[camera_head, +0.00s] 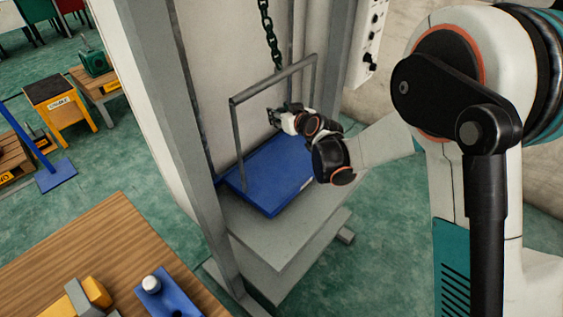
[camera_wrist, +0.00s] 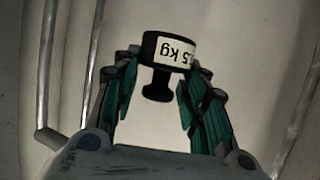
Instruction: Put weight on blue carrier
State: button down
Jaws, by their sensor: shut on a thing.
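The weight (camera_wrist: 158,60) is a black cylinder with a white label reading ".5 kg" and a small knob. In the wrist view it sits between the green finger pads of my gripper (camera_wrist: 157,88), which is shut on it. The blue carrier (camera_head: 262,190) is a flat blue tray with a grey bar frame (camera_head: 272,82), hanging on a dark green chain (camera_head: 268,35). In the head view my gripper (camera_head: 275,117) is inside the frame, above the tray. The weight is hard to make out there.
Grey uprights (camera_head: 178,110) stand left of the carrier, and a grey platform (camera_head: 275,238) lies beneath it. The tray's visible top is clear. A wooden table (camera_head: 110,240) at the lower left holds a blue part (camera_head: 172,298) and yellow-grey parts.

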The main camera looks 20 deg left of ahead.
notch_tip(320, 180, down, 18)
jog(key=b, duration=0.6)
jog(key=shift+f, duration=0.25)
jog(key=shift+f, duration=0.1)
jog(key=c, duration=1)
grip_release()
jog(key=shift+o, duration=0.2)
jog(key=shift+s+d+r, duration=0.15)
jog(key=shift+d+r, duration=0.05)
jog(key=shift+r, duration=0.05)
jog(key=p+v, duration=0.3)
jog(key=v, duration=0.6)
jog(key=shift+s+d+r, duration=0.15)
jog(key=shift+s+d, duration=0.05)
jog(key=shift+s, duration=0.05)
jog(key=shift+s+d+b, duration=0.2)
jog(key=shift+d+b, duration=0.05)
jog(key=shift+b, duration=0.2)
jog(key=shift+s+d+r, duration=0.3)
jog(key=shift+s+d, duration=0.05)
jog(key=shift+s, duration=0.05)
